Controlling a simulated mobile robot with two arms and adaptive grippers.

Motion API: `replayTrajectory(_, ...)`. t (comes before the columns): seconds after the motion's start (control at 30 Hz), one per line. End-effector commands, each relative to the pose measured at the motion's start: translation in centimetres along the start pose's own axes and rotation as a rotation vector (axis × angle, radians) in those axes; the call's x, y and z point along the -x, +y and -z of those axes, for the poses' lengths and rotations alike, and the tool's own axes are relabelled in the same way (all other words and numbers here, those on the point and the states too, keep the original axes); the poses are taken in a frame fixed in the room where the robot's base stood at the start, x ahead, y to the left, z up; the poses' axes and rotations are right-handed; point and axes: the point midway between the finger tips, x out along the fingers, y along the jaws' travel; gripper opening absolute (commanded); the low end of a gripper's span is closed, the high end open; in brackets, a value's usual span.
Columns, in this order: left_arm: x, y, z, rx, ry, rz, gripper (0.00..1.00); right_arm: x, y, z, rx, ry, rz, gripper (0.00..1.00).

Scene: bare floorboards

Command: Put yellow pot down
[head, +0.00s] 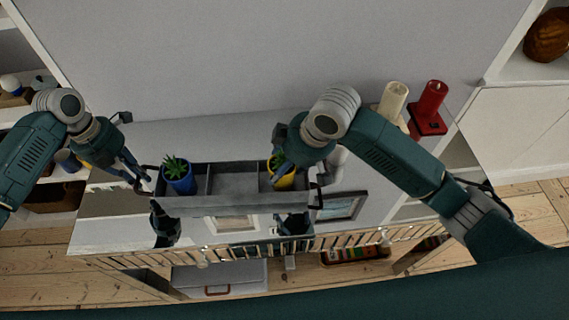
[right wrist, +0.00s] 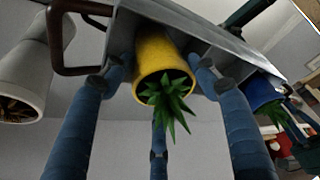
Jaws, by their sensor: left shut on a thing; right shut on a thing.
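The yellow pot (head: 281,181) with a green plant is at the right end compartment of a grey divided tray (head: 236,182). My right gripper (head: 283,165) is shut on it from above. In the right wrist view the yellow pot (right wrist: 162,62) sits between my blue fingers, beside the tray's grey wall (right wrist: 215,40). Whether its base touches the tray floor is hidden. The blue pot (head: 179,178) with a plant stands in the left compartment; the middle is empty. My left gripper (head: 140,183) is shut on the tray's left end handle.
A pale pot (right wrist: 24,78) is close beside the tray in the right wrist view. A slatted rail (head: 265,247) runs along the front, with floorboards below. Shelves flank both sides.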

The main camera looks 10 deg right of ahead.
Motion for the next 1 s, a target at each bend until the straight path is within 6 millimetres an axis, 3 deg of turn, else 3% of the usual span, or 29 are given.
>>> replayTrajectory(0.07, 0.0, 0.1, -0.1, 0.001, -0.002, -0.002, 0.0, -0.1, 0.0, 0.0, 0.0, 0.002, 0.0, 0.17)
replayTrajectory(0.1, 0.0, 0.1, -0.1, 0.001, -0.002, -0.002, 0.0, -0.2, 0.0, -0.1, 0.0, 0.0, 0.0, 0.65)
replayTrajectory(0.17, 0.0, 0.1, -0.1, 0.001, -0.002, -0.002, 0.0, -0.2, 0.0, -0.1, 0.0, -0.001, 0.0, 0.77)
replayTrajectory(0.57, 0.1, 0.1, -0.1, 0.001, -0.002, -0.002, 0.0, 0.4, 0.0, 0.0, 0.0, 0.0, 0.0, 0.78)
replayTrajectory(0.67, 0.1, 0.1, -0.1, 0.001, -0.002, -0.002, 0.0, 1.8, 0.1, 0.1, 0.0, 0.002, -0.002, 0.78)
replayTrajectory(1.0, 0.1, 0.1, -0.1, 0.001, -0.002, -0.002, 0.0, 9.0, 0.1, 0.1, 0.002, 0.004, -0.003, 0.78)
